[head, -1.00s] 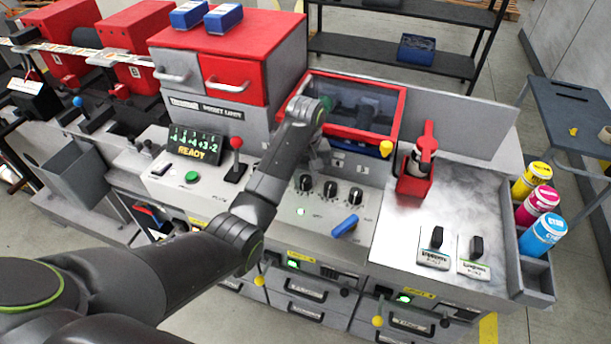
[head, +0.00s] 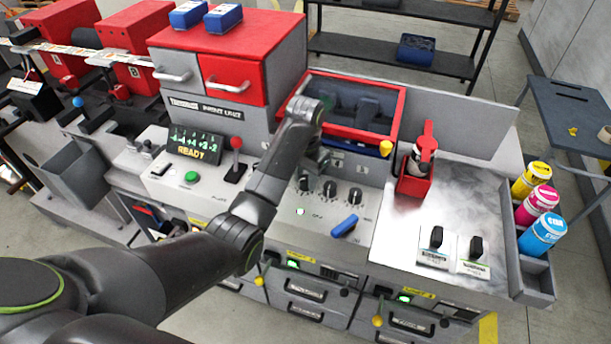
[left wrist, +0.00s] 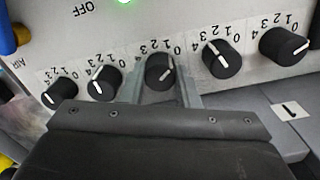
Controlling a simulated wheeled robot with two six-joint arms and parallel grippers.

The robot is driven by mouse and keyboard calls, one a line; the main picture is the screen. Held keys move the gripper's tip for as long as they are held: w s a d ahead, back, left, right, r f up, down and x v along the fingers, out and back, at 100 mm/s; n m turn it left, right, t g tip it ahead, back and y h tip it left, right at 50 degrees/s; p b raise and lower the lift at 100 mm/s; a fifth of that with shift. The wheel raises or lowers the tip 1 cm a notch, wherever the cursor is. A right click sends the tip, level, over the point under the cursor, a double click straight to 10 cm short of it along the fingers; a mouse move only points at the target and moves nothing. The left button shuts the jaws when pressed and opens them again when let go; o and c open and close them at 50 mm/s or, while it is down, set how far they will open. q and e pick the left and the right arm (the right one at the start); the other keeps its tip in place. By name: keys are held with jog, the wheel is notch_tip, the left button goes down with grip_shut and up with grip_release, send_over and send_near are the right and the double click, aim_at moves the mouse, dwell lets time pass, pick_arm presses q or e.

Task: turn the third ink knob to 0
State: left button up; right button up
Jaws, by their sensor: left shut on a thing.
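A row of several black ink knobs with white marks and 0 to 4 scales runs across the grey panel. The third knob (left wrist: 158,69) is the middle one in the left wrist view. My left gripper (left wrist: 160,90) has one finger on each side of it and is shut on it. The knob's white mark sits on its right side in that view; the exact reading is unclear. In the head view my left gripper (head: 320,160) is at the panel's back edge, and the wrist hides this knob. My right gripper is not in view.
Neighbouring knobs (left wrist: 222,60) (left wrist: 104,83) stand close on both sides. A display (head: 195,145) reads READY under a row of small numbers. A red-knobbed lever (head: 236,158) and blue handle (head: 345,226) are near. The red-framed opening (head: 400,105) lies behind the gripper.

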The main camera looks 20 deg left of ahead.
pick_arm(q)
jog(key=shift+m, duration=0.6)
jog(key=o, duration=1)
jog(key=shift+c, duration=0.2)
jog(key=shift+r, duration=0.1)
